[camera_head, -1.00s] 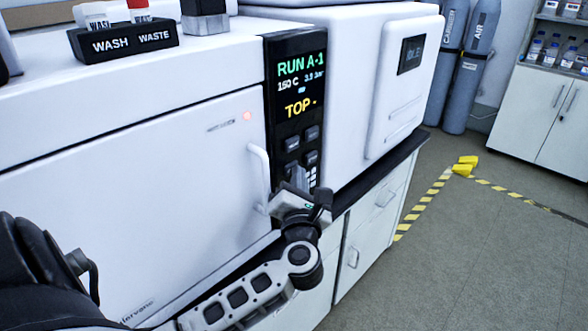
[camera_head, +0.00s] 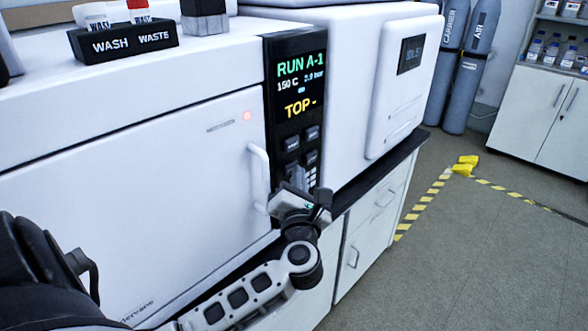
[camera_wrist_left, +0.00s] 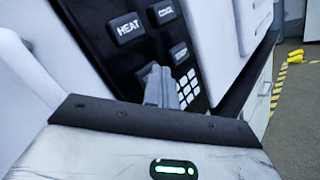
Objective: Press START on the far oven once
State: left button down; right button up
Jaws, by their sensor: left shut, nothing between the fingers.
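The near white oven (camera_head: 130,170) has a black control panel (camera_head: 275,110) on its right side. Its screen reads RUN A-1, 150 C, a bar value and TOP. In the left wrist view the panel shows the HEAT button (camera_wrist_left: 126,28), the COOL button (camera_wrist_left: 165,12), a third button (camera_wrist_left: 180,53) whose label is hard to read, and a keypad (camera_wrist_left: 188,88). My left gripper (camera_head: 296,177) is shut and empty, its fingertips (camera_wrist_left: 157,78) over the panel's lower part, left of the keypad. They hide the panel behind them; I cannot tell whether they touch it. My right gripper is out of view.
A vertical door handle (camera_head: 258,178) stands just left of my gripper. A second white unit (camera_head: 345,90) with a small display is to the right. A black WASH and WASTE holder (camera_head: 123,42) sits on top. Gas cylinders (camera_head: 468,75) and open floor lie at the right.

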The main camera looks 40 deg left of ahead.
pick_arm(q)
jog(key=shift+s+d, duration=0.1)
jog(key=shift+d, duration=0.55)
jog(key=shift+s+d, duration=0.2)
jog(key=shift+d, duration=2.25)
jog(key=s+d+f+m+t+h, duration=0.3)
jog(key=d+m+h, duration=0.45)
jog(key=m, duration=0.65)
jog(key=s+d+f+m+t+h, duration=0.1)
jog(key=s+d+f+m+h, duration=0.3)
jog(key=d+m+h, duration=0.7)
jog(key=s+a+f+m+g+y, duration=0.1)
jog(key=s+a+f+m+g, duration=0.1)
jog(key=s+f+m+g, duration=0.2)
jog(key=s+a+f+m+g+y, duration=0.2)
jog(key=s+f+m, duration=0.4)
jog(key=f+m, duration=0.4)
jog(key=a+f+g, duration=0.1)
jog(key=g, duration=0.1)
jog(key=shift+s+g, duration=0.15)
jog(key=shift+g, duration=0.25)
